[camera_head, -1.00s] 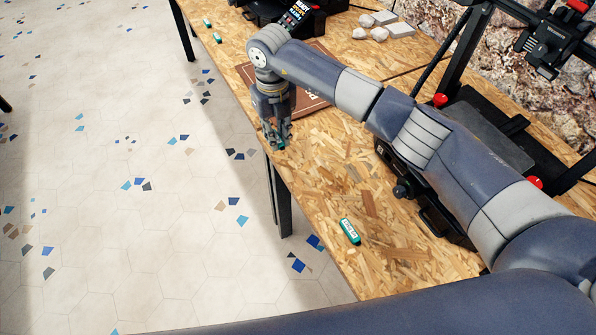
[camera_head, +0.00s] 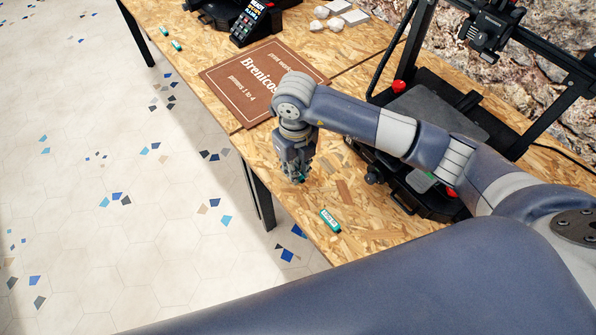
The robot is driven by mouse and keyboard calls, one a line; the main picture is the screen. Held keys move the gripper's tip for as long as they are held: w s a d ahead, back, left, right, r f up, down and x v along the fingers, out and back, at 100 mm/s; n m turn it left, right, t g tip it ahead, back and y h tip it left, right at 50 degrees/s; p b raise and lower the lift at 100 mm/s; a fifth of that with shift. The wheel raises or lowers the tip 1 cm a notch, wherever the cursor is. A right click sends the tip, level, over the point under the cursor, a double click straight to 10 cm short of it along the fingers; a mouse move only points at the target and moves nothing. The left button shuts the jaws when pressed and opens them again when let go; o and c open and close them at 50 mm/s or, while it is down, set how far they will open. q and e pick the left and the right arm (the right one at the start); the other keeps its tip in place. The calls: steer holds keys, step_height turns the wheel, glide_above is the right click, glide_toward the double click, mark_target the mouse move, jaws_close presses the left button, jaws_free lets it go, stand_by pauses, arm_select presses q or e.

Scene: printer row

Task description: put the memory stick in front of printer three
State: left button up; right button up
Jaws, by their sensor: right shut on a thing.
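My right gripper (camera_head: 297,174) points down over the front part of the chipboard table (camera_head: 350,205). It is shut on a small teal thing (camera_head: 299,179), which looks like a memory stick; the fingers hide most of it. Whether it touches the table I cannot tell. Another teal stick with a white label (camera_head: 330,221) lies on the table near the front edge, nearer to me than the gripper. The black printer (camera_head: 440,130) stands behind and right of the gripper, partly hidden by my right arm. Its number is not readable. My left gripper is not in view.
A brown printed mat (camera_head: 258,85) lies left of and beyond the gripper. A second black machine with a keypad (camera_head: 250,20) stands farther back. Pale stones (camera_head: 330,20) lie at the back.

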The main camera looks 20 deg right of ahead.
steer(key=shift+s+d, duration=0.15)
steer(key=shift+s, duration=0.05)
step_height(320, 180, down, 4)
steer(key=shift+r+p, duration=0.25)
steer(key=shift+p, duration=0.25)
steer(key=shift+f, duration=0.1)
steer(key=shift+f, duration=0.2)
steer(key=o, duration=0.8)
steer(key=shift+c, duration=0.2)
steer(key=shift+r, duration=0.1)
